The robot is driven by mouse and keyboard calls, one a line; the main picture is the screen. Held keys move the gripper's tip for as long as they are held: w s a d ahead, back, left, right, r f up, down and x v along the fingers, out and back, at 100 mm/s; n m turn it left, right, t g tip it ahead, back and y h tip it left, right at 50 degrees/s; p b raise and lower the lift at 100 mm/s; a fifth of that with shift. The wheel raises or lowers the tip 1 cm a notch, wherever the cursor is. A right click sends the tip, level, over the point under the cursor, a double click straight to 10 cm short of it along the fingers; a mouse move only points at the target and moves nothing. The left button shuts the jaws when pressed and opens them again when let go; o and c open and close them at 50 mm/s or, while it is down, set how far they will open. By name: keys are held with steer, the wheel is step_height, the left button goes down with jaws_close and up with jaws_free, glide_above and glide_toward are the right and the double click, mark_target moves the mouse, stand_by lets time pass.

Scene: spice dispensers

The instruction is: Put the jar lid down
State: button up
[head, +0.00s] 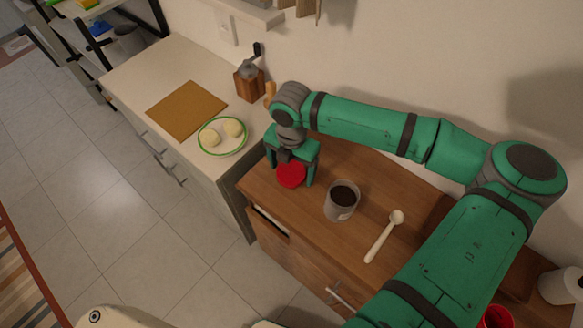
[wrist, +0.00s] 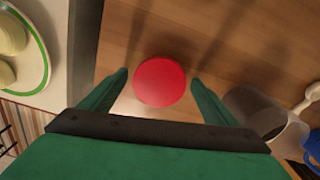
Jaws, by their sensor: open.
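The red jar lid (head: 291,175) lies flat on the brown wooden counter, near its left end. It also shows in the wrist view (wrist: 160,81), round and whole, with bare wood around it. My gripper (head: 291,176) is low over the lid, pointing down, with one finger on either side of it. In the wrist view my gripper (wrist: 158,80) is open, with a gap between each finger and the lid. An open jar (head: 341,200) with dark contents stands to the right of the lid; it shows at the right of the wrist view (wrist: 268,115).
A pale spoon (head: 384,237) lies right of the jar. A plate (head: 222,135) with two pale round items, a brown board (head: 187,110) and a grinder (head: 250,80) are on the lighter counter at left. The wood between the jar and the front edge is clear.

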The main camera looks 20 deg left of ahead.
mark_target(292, 171)
step_height(292, 171, up, 12)
steer(key=shift+r, duration=0.15)
stand_by(0.4)
stand_by(0.5)
